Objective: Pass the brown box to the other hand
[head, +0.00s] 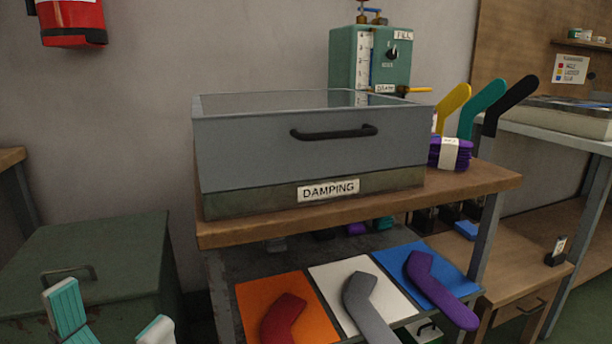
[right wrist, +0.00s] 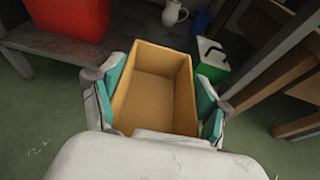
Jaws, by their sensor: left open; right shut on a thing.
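The brown box (right wrist: 162,62) shows in the right wrist view as an open-topped, empty tan box. My right gripper (right wrist: 156,92) is shut on it, with a teal-padded finger against each of its two sides. The box and my right gripper are out of sight in the head view. My left gripper (head: 110,316) is at the bottom left of the head view, in front of the green chest. Its teal fingers are spread apart with nothing between them.
A grey bin labelled DAMPING (head: 250,155) stands on a wooden-topped bench (head: 470,190). Below it lie orange, white and blue mats with sock shapes. A green chest (head: 100,240) stands at left. The right wrist view shows a red object (right wrist: 70,28), a white jug (right wrist: 174,13) and a green box (right wrist: 213,62).

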